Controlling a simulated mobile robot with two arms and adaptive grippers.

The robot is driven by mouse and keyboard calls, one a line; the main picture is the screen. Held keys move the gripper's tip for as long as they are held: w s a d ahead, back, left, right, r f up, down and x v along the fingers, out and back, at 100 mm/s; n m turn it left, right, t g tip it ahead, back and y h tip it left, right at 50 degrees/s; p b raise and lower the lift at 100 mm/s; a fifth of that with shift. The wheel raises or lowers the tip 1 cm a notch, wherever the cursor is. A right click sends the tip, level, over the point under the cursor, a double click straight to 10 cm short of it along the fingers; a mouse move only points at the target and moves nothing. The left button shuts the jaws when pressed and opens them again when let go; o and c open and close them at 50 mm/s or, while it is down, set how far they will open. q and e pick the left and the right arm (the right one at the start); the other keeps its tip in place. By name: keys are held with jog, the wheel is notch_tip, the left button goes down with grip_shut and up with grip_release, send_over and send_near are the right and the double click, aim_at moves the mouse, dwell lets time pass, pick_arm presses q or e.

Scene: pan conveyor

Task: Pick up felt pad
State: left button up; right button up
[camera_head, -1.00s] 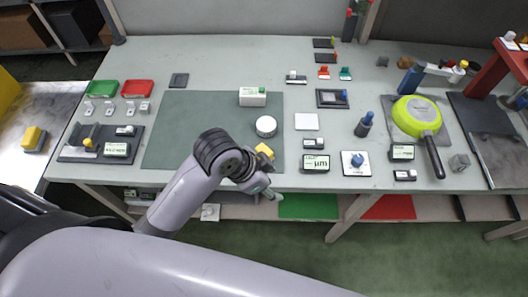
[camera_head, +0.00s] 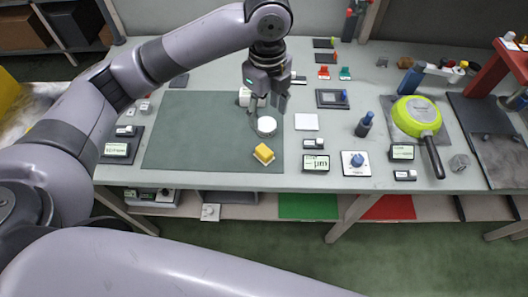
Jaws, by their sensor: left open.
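A round white disc (camera_head: 267,125), which looks like the felt pad, lies on the dark green mat (camera_head: 195,140) near its right edge. My left gripper (camera_head: 268,107) points down just above and behind the disc in the picture. Its two fingers are apart with nothing seen between them. I cannot tell whether the fingertips touch the disc. My right gripper is not in view.
A white square plate (camera_head: 306,121) is to the right. A white box (camera_head: 244,97) stands behind, partly hidden by my gripper. A green pan (camera_head: 416,113) sits further right.

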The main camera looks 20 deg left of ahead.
pick_arm(q)
jog(key=p, duration=0.1)
send_near(264, 150)
jog(key=f, duration=0.5)
jog(key=shift+w+d+f, duration=0.1)
jog(key=shift+w+d, duration=0.05)
jog(key=shift+d, duration=0.1)
jog(key=f, duration=0.2)
jog(key=f+p, duration=0.1)
jog(key=f, duration=0.1)
jog(key=shift+s+a+f, duration=0.1)
jog(key=shift+s+a, duration=0.1)
jog(key=shift+a, duration=0.05)
jog(key=shift+f, duration=0.55)
jog(key=shift+c, duration=0.4)
grip_shut()
